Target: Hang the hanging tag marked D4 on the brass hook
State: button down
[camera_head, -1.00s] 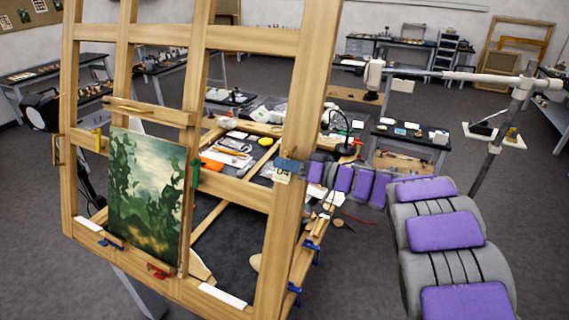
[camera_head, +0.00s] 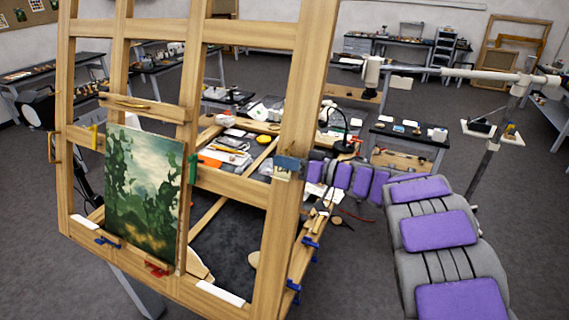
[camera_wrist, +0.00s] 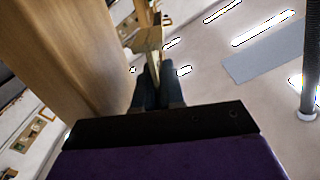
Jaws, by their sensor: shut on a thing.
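My gripper (camera_head: 287,163) is beside the right upright of the wooden easel, at mid-height. In the wrist view my gripper (camera_wrist: 152,72) has its dark fingers shut on a pale brass-coloured piece, which I take to be the hanging tag (camera_wrist: 148,42). In the head view the tag (camera_head: 282,175) shows as a small pale card just below the fingers, in front of the upright. Its marking is too small to read now. The brass hook cannot be made out for sure. Small brass-coloured parts show beyond the tag in the wrist view, and whether the tag touches them cannot be told.
The wooden easel (camera_head: 305,110) stands close in front, its upright close beside my gripper. A green landscape painting (camera_head: 145,195) rests on it at left. A cluttered table stands behind. A metal stand (camera_head: 493,150) with a horizontal arm is at right. Grey floor is open at right.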

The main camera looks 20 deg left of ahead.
jog(key=shift+w+f+n+b, duration=0.2)
jog(key=shift+f+n+b, duration=0.1)
jog(key=shift+n+b, duration=0.35)
jog(key=shift+w+f+n+b, duration=0.25)
jog(key=shift+n+b, duration=0.15)
jog(key=shift+n, duration=0.35)
dwell(0.4)
jog(key=c, duration=1.4)
grip_release()
jog(key=shift+c, duration=0.2)
jog(key=shift+o, duration=1.4)
jog(key=shift+s+r, duration=0.15)
jog(key=shift+r, duration=0.1)
jog(key=shift+d, duration=0.15)
